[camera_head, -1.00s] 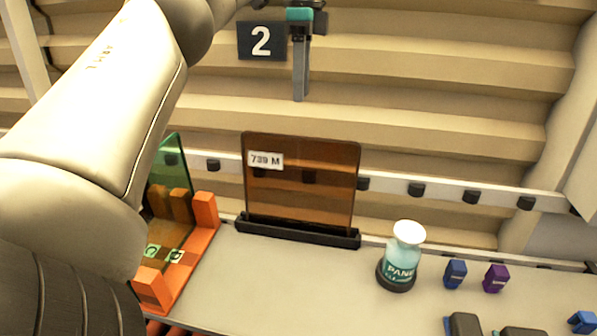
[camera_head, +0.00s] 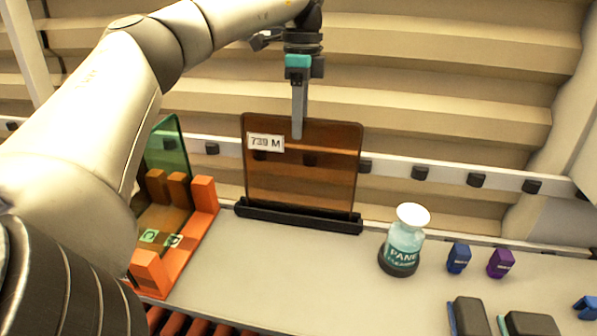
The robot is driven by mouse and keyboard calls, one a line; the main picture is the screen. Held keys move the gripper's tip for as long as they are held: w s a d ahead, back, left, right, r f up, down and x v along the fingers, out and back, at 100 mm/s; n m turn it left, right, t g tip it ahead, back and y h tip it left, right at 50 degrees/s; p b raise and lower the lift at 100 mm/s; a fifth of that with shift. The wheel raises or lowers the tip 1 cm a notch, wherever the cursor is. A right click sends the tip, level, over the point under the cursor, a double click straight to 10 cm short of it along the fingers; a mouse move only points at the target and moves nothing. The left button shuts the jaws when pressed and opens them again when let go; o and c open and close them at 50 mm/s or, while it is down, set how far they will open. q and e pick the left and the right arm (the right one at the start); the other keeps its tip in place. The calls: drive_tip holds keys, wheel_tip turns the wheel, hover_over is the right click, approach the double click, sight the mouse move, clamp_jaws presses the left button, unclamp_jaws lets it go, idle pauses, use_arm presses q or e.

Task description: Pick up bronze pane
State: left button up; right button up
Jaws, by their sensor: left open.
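The bronze pane (camera_head: 303,178) is a see-through brown sheet with a white label reading "739 M" at its upper left. It stands upright in a black slotted base (camera_head: 298,216) on the pale bench. My left gripper (camera_head: 298,132) points down over the pane's top edge, near its middle. A finger's tip overlaps the top of the pane in the picture; I cannot tell whether it touches. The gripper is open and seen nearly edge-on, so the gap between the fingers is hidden. My right gripper is not in view.
An orange rack (camera_head: 184,246) with a green pane (camera_head: 168,158) stands left of the bronze pane, partly behind my arm. A pane cleaner bottle (camera_head: 403,243) stands to its right. Small blue (camera_head: 458,258) and purple (camera_head: 500,263) items and dark blocks (camera_head: 468,316) lie further right.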

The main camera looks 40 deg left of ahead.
sight(300, 148)
use_arm(q)
drive_tip(key=f, duration=0.4)
drive_tip(key=shift+s+p, duration=0.2)
drive_tip(key=shift+p, duration=0.15)
drive_tip(key=shift+d, duration=0.1)
drive_tip(key=shift+c, duration=0.4)
clamp_jaws()
idle(0.5)
